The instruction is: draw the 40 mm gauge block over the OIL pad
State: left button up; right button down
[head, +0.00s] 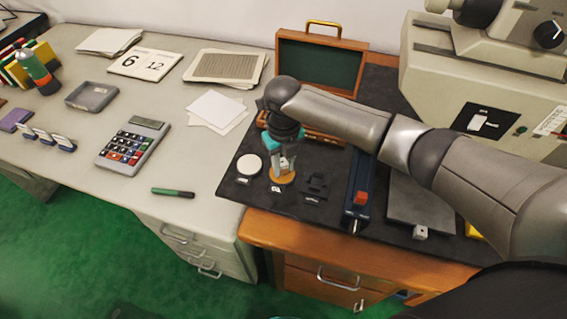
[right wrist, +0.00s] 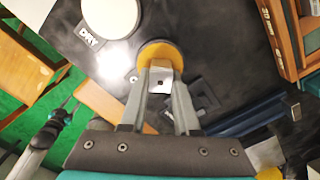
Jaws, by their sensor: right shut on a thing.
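The OIL pad (head: 284,179) is a round orange-yellow disc on the black mat, behind its small label. My right gripper (head: 284,163) is above it, pointing down. In the right wrist view its fingers are shut on a small metal gauge block (right wrist: 161,87), whose end shows a dark hole. The block is seen against the OIL pad (right wrist: 158,50) and overlaps its edge; whether they touch I cannot tell. Part of the block is hidden by the fingers. An arm with a teal band, likely my left, shows small at the left of the right wrist view; its jaws are unclear.
The white DRY pad (head: 249,164) lies left of the OIL pad. A black stand (head: 317,185) and a blue rail with a red block (head: 360,198) are to the right. An open wooden case (head: 318,60) is behind. A calculator (head: 133,145) is on the grey desk.

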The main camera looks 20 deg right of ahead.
jog(key=shift+f, duration=0.15)
jog(key=shift+w+d, duration=0.15)
jog(key=shift+w, duration=0.1)
jog(key=shift+w+d, duration=0.15)
jog(key=shift+w, duration=0.05)
dwell(0.3)
jog(key=shift+s, duration=0.15)
dwell(1.0)
jog(key=shift+s+a+f+p, duration=0.15)
jog(key=shift+s+a+p, duration=0.5)
jog(key=shift+s+p, duration=0.3)
jog(key=shift+p, duration=0.3)
dwell(0.5)
jog(key=shift+w+d, duration=0.2)
jog(key=shift+w+d+b, duration=0.55)
jog(key=shift+w+b, duration=0.1)
jog(key=shift+w, duration=0.2)
